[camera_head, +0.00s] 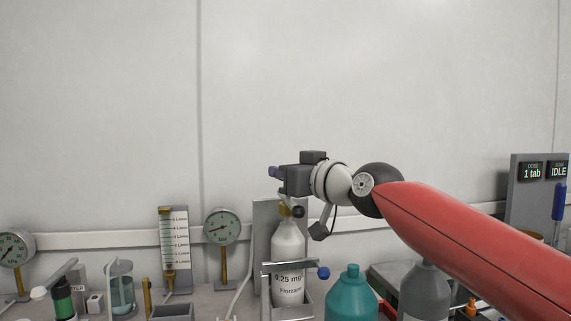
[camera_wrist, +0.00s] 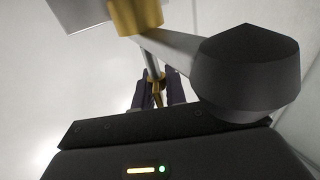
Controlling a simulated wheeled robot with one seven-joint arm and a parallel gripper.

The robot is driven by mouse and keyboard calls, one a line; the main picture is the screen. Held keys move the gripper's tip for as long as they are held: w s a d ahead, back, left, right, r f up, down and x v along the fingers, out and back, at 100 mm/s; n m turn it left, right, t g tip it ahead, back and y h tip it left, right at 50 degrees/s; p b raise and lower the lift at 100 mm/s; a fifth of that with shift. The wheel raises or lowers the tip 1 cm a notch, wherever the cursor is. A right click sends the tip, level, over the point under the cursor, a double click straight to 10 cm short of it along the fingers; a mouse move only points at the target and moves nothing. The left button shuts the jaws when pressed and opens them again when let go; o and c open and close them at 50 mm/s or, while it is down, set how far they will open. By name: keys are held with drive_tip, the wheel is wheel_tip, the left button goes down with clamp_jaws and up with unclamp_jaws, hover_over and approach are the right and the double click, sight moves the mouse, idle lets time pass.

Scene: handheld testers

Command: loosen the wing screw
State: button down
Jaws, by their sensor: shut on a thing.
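My gripper (camera_head: 275,172) is at the top of a white bottle-shaped cylinder (camera_head: 287,240). Its arm comes in from the right. In the wrist view, the two dark fingers (camera_wrist: 157,92) are shut on a small brass piece at the end of a metal rod, which appears to be the wing screw (camera_wrist: 155,78). A larger brass body (camera_wrist: 136,14) shows at the top of that view. In the head view the gripper hides the screw, and brass fitting (camera_head: 285,208) shows below it. How far the screw is turned cannot be told.
A dark knob (camera_wrist: 246,75) on a grey bar is close to my gripper. A clamp with a blue knob (camera_head: 323,273) crosses the cylinder. A teal bottle (camera_head: 350,295) and a grey bottle (camera_head: 425,290) stand to the right. Gauges (camera_head: 222,226) stand left. Space above is clear.

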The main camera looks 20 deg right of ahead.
drive_tip(key=n+g+y, duration=0.1)
drive_tip(key=n+y, duration=0.1)
drive_tip(key=n+g+y+p, duration=0.1)
drive_tip(key=y, duration=0.2)
drive_tip(key=n+g+y+p, duration=0.1)
drive_tip(key=n+g+y, duration=0.1)
drive_tip(key=shift+a+f+n+y, duration=0.15)
drive_tip(key=shift+a+n+y, duration=0.1)
drive_tip(key=shift+n+y, duration=0.05)
drive_tip(key=shift+s+y, duration=0.1)
drive_tip(key=shift+y, duration=0.2)
drive_tip(key=c, duration=1.5)
unclamp_jaws()
drive_tip(key=shift+b+v, duration=0.35)
drive_tip(key=shift+v, duration=3.55)
